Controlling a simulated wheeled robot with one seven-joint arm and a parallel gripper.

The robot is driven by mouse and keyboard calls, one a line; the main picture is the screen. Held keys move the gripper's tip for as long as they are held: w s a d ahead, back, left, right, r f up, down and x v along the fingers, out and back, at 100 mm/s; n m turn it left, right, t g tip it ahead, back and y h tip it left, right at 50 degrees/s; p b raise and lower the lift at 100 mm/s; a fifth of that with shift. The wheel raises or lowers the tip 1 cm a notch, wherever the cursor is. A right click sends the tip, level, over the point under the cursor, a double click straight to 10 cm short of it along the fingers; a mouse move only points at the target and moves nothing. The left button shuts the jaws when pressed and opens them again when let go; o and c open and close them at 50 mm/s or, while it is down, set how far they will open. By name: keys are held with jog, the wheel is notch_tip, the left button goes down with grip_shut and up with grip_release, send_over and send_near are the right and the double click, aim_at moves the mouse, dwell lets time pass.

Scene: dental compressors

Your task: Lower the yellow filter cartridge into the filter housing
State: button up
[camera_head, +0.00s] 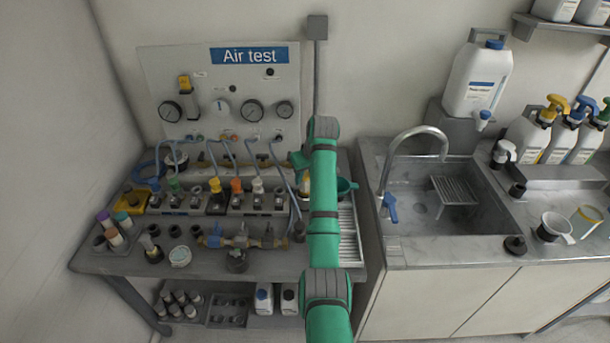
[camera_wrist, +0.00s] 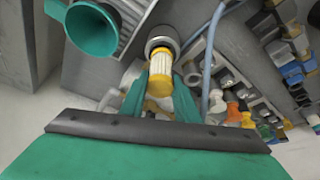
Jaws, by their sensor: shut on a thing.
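The filter cartridge (camera_wrist: 160,66) has a pale pleated body and a yellow end cap, seen in the wrist view. My gripper (camera_wrist: 160,88) is shut on it at the yellow cap, with a green finger on each side. The cartridge's far end lines up with the round grey filter housing (camera_wrist: 162,41) and overlaps its dark mouth. I cannot tell how deep the end sits, or whether it touches the rim. In the head view a small yellowish part of the cartridge (camera_head: 305,183) shows beside my arm, which hides most of the housing.
A green funnel (camera_wrist: 92,28) stands close to the housing; it also shows in the head view (camera_head: 345,186). Blue hoses (camera_wrist: 209,60) and a row of coloured fittings (camera_head: 215,194) lie beside it. A sink (camera_head: 430,205) is to the right.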

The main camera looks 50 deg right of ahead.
aim_at(305, 184)
jog(key=shift+f, duration=1.9)
jog(key=shift+r, duration=0.1)
jog(key=shift+r, duration=0.1)
jog(key=shift+r, duration=0.55)
jog(key=shift+f, duration=0.35)
jog(key=shift+f, duration=0.4)
jog(key=o, duration=1.1)
